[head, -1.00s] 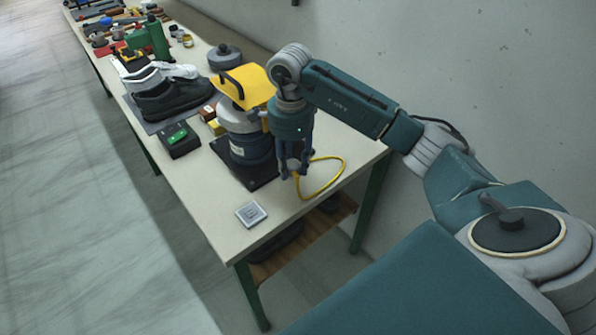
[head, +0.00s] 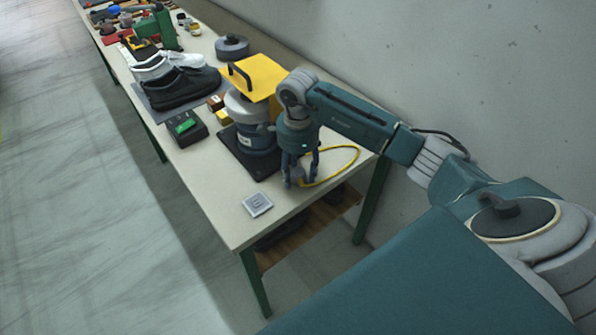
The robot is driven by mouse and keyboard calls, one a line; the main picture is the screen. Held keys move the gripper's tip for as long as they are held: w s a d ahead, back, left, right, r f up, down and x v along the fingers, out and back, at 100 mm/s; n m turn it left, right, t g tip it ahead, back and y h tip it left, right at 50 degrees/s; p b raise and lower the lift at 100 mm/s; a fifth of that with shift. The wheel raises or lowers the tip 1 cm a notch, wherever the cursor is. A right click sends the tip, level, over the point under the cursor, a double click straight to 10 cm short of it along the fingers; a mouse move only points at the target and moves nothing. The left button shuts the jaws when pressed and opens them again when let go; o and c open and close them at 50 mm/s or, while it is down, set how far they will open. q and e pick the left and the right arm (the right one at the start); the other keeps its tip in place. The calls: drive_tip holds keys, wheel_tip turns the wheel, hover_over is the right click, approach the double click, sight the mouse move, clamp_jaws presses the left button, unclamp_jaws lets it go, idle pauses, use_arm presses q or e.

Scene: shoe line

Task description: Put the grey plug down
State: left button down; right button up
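My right gripper (head: 299,182) points down, low over the near end of the table, just right of the machine with the yellow top. Its fingers are around the grey plug (head: 298,176), which is small and mostly hidden by them. A yellow cord (head: 345,167) runs from the plug in a loop to the right over the tabletop. I cannot tell whether the plug touches the table. A square grey plate (head: 257,204) lies on the table to the left of the gripper. My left gripper is not in view.
The machine (head: 250,138) on its dark base stands close to the left of my gripper. A black shoe (head: 180,91), a white shoe and a dark box with a green top (head: 186,126) stand farther back. The table's (head: 225,215) near corner is mostly clear.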

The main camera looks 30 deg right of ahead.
sight(298, 171)
drive_tip(key=shift+r, duration=0.5)
wheel_tip(298, 171, up, 11)
drive_tip(key=b, duration=0.3)
drive_tip(key=shift+r, duration=0.2)
